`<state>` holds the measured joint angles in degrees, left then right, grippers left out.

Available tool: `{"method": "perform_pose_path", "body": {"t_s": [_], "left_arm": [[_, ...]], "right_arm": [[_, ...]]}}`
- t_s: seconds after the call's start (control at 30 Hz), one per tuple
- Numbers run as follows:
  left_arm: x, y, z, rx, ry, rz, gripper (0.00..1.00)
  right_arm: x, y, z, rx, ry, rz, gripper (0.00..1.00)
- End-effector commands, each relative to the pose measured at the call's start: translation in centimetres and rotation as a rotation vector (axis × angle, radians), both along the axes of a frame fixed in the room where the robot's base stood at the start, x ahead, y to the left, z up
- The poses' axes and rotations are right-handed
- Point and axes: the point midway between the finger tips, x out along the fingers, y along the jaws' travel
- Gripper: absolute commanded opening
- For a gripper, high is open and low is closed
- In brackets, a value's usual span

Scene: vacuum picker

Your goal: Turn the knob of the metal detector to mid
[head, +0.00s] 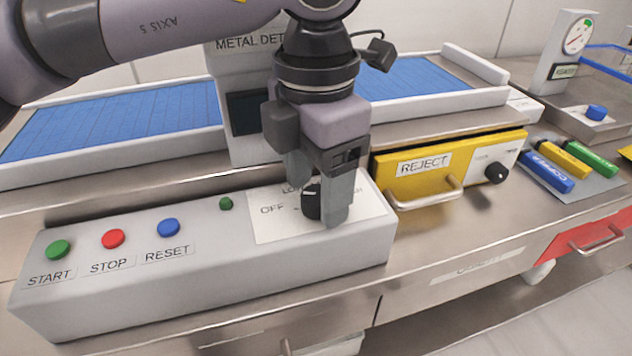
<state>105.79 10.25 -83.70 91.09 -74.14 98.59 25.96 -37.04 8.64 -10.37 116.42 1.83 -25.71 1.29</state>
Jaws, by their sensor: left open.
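The metal detector (252,150) is a grey housing over the blue conveyor belt, partly hidden by my left arm. In front of it is a long grey control box (210,262). The black knob (311,202) sits on a white label plate (270,226) at the box's right part. "OFF" shows left of the knob; the other labels are mostly covered by my gripper. My left gripper (318,195) points down over the knob, its fingers open on either side of it. Whether they touch it I cannot tell. My right gripper is not in view.
Green START (58,249), red STOP (113,239) and blue RESET (169,228) buttons are on the box's left part. A yellow REJECT drawer (450,166) with its own black knob (496,172) stands to the right.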

Motion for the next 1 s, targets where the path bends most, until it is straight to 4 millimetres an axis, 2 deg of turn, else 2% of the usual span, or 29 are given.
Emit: {"method": "perform_pose_path", "body": {"t_s": [0.33, 0.5, 0.77, 1.0], "left_arm": [[-0.01, 0.0, -0.58, -0.001, 0.001, 0.0, 0.65], [-0.02, 0.0, -0.56, -0.001, 0.0, -0.001, 0.09], [-0.02, -0.01, -0.56, -0.001, 0.0, -0.013, 0.09], [0.02, -0.03, -0.57, -0.002, 0.0, -0.107, 0.09]], "right_arm": [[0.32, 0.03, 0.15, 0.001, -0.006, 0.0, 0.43], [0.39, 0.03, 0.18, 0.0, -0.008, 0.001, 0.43], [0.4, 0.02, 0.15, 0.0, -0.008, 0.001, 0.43], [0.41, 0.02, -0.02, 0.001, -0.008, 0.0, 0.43]]}}
